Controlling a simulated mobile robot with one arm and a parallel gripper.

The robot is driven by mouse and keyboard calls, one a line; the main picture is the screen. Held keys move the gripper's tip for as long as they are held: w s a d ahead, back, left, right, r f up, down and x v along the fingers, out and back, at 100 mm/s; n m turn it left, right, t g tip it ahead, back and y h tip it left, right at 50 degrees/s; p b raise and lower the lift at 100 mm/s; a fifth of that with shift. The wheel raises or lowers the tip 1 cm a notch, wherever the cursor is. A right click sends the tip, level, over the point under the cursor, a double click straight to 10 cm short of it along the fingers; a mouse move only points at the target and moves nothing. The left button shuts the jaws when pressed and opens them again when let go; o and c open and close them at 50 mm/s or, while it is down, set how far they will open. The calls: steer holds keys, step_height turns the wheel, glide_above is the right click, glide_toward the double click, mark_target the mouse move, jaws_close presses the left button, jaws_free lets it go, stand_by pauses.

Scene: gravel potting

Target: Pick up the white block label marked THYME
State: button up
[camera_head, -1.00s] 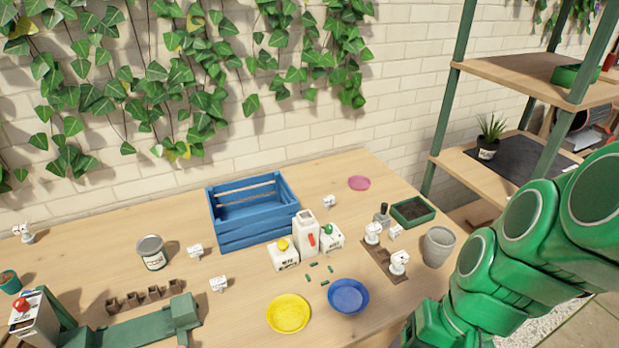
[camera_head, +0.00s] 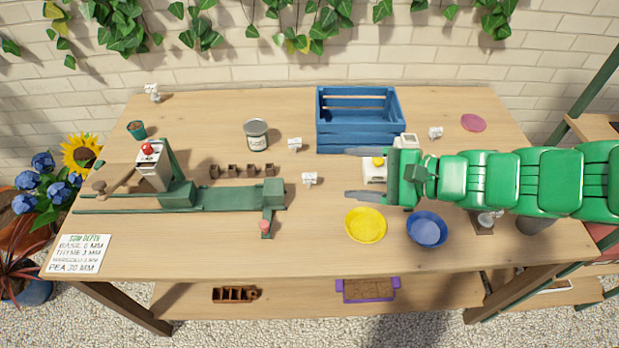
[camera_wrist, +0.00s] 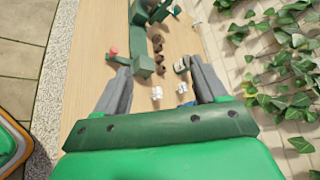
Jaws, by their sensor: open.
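Several small white block labels stand on the table, and their lettering is too small to read, so I cannot tell which says THYME. In the head view one label (camera_head: 309,179) is near the table's middle, one (camera_head: 295,144) is just behind it, one (camera_head: 435,132) is right of the blue crate and one (camera_head: 153,92) is at the far left corner. My gripper (camera_head: 350,173) is open and empty above the table, its fingers pointing left towards the middle label. In the wrist view, two labels, one (camera_wrist: 157,92) left of the other (camera_wrist: 182,89), show between my gripper's fingers (camera_wrist: 160,72).
A blue crate (camera_head: 358,140) stands behind my gripper. A yellow dish (camera_head: 366,225) and blue bowl (camera_head: 427,229) are in front. A can (camera_head: 256,134), small brown pots (camera_head: 243,170) and a green fixture (camera_head: 230,198) lie left. A white container (camera_head: 374,175) is partly hidden under my gripper.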

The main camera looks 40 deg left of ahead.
mark_target(310, 183)
steer(key=w+a+f+m+t+y, duration=0.2)
steer(key=w+a+f+m+t, duration=0.1)
steer(key=w+a+f+m, duration=0.5)
steer(key=a+f+m, duration=0.1)
steer(key=f+m, duration=0.1)
steer(key=f, duration=0.3)
steer(key=f+m+t+h, duration=0.1)
steer(key=f+m, duration=0.1)
steer(key=f, duration=0.3)
steer(key=a+f+m, duration=0.1)
steer(key=f+m, duration=0.1)
steer(key=f, duration=0.2)
steer(key=shift+s+a+f+t+h, duration=0.35)
steer(key=shift+s+f+t+h, duration=0.05)
steer(key=shift+r+x, duration=0.2)
steer(key=shift+x, duration=3.65)
steer(key=shift+s, duration=0.1)
steer(key=shift+c, duration=0.3)
steer(key=c, duration=1)
steer(key=shift+r, duration=0.15)
